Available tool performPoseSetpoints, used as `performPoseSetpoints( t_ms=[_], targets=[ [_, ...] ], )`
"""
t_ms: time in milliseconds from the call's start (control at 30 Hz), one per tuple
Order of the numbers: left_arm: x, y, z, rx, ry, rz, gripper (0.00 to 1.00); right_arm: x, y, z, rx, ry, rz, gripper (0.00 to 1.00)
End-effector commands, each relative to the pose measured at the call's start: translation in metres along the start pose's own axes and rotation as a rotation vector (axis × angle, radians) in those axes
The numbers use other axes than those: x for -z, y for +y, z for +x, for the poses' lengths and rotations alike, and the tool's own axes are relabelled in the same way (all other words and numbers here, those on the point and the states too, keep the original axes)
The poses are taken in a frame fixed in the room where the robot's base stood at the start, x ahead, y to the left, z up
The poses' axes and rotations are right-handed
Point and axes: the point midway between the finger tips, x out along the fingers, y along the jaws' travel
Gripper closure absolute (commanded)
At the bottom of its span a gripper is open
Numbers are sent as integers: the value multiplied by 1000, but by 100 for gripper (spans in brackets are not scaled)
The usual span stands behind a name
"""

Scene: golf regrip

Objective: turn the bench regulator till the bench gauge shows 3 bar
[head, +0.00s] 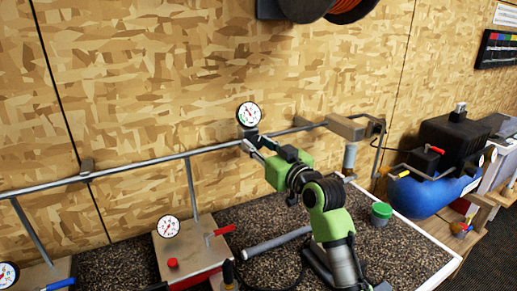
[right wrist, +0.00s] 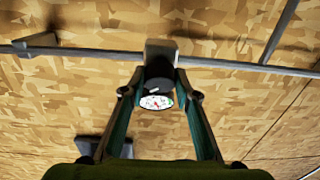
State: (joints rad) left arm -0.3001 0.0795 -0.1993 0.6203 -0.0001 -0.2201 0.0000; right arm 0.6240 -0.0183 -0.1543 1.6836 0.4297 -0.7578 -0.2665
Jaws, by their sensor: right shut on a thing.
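The bench gauge (head: 249,114) is a round white dial with a dark rim, mounted above the pipe on the wall. Its needle is too small to read against the scale. It also shows in the right wrist view (right wrist: 155,102), foreshortened. The bench regulator, with a dark round knob (right wrist: 158,72) on a grey body (right wrist: 161,48), sits at the pipe just under the gauge. My right gripper (head: 250,144) is shut on the knob, one finger on each side; its fingers also show in the right wrist view (right wrist: 158,82). My left gripper is not in view.
A grey pipe (head: 130,168) runs along the wooden wall. Below are a second gauge (head: 168,227), a red-handled valve (head: 222,230), a grey tube (head: 277,242) and a green-lidded jar (head: 381,213) on the speckled bench. A blue tank (head: 425,194) stands at the right.

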Motion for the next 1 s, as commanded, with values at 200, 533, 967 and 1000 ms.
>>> performPoseSetpoints(
  t_ms=[200,533,967,1000],
  targets=[
    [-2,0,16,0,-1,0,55,0,3,0,78,0,-165,93],
    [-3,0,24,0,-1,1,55,1,2,0,145,-4,-288,93],
    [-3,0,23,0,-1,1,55,1,2,0,145,-5,-288,55],
    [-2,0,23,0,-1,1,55,1,2,0,145,-5,-288,55]
  ],
)
